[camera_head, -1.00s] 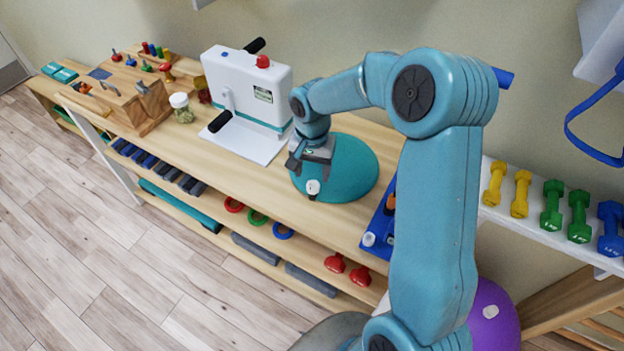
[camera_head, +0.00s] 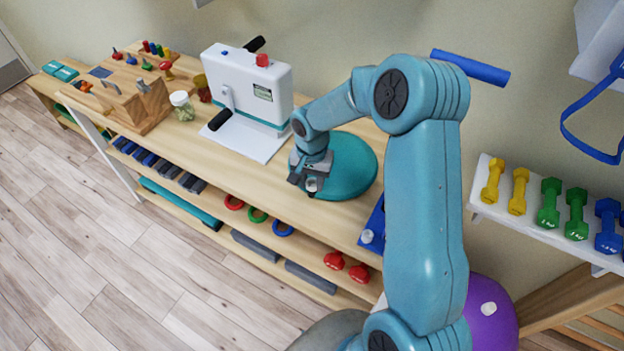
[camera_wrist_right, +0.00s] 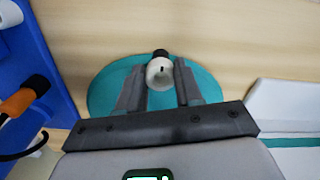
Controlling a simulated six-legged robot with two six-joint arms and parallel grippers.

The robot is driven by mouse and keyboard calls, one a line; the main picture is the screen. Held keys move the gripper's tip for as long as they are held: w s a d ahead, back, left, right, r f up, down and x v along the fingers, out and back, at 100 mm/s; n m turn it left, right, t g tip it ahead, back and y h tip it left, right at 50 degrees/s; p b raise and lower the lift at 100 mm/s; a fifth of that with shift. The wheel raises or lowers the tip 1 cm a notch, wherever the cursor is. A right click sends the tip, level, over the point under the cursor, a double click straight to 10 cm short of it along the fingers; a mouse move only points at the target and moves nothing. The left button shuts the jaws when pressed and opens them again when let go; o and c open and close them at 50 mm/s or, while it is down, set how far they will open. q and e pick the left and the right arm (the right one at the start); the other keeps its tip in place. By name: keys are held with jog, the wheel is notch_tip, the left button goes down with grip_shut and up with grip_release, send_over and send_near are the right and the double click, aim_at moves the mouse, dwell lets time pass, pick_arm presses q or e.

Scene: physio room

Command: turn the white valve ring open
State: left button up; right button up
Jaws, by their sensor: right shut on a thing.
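The white valve ring (camera_wrist_right: 160,73) sits on a teal rounded cushion (camera_head: 352,168) on the wooden bench, and it has a black tip at its far end in the right wrist view. My right gripper (camera_head: 310,184) reaches down over the cushion's near left side, its jaws shut on the ring. In the right wrist view my gripper's two dark fingers (camera_wrist_right: 158,85) stand on either side of the ring. In the head view only a small pale part of the ring shows between the fingers. My left gripper is not in view.
A white machine (camera_head: 250,90) with black handles stands left of the cushion. A clear jar (camera_head: 181,106) and a wooden block (camera_head: 128,108) are farther left. A blue tray (camera_head: 372,232) lies right of the cushion. Dumbbells (camera_head: 548,203) line a white shelf at right.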

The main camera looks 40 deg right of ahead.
jog(key=n+b, duration=0.1)
jog(key=n, duration=0.2)
jog(key=shift+d, duration=0.1)
jog(key=shift+n+b, duration=0.6)
jog(key=shift+n, duration=0.9)
jog(key=o, duration=1)
jog(key=shift+o, duration=0.2)
